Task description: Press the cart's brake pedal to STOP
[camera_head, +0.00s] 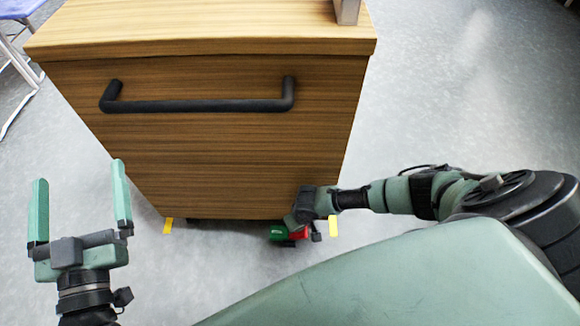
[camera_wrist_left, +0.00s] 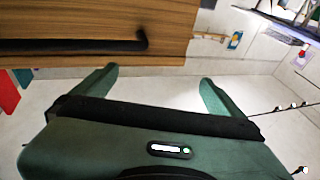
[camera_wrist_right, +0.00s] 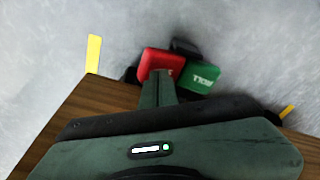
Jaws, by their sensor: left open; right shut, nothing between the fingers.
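The cart (camera_head: 230,165) is a wood-grain box with a black bar handle (camera_head: 200,105) on its near face. Its brake pedal has a red half (camera_wrist_right: 160,64) and a green half (camera_wrist_right: 200,77) low at the cart's bottom edge; the red half (camera_head: 299,234) and green half (camera_head: 279,233) also show in the head view. My right gripper (camera_wrist_right: 160,78) is shut and empty, its tips overlapping the red half's lower edge in the right wrist view. I cannot tell whether they touch it. My left gripper (camera_head: 80,185) is open and empty, left of the cart.
Yellow floor marks (camera_head: 168,226) and (camera_head: 333,227) lie by the cart's bottom corners. A grey post (camera_head: 347,11) stands on the cart top. A blue-topped piece of furniture (camera_head: 18,8) is at the far left. Grey floor at the right is clear.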

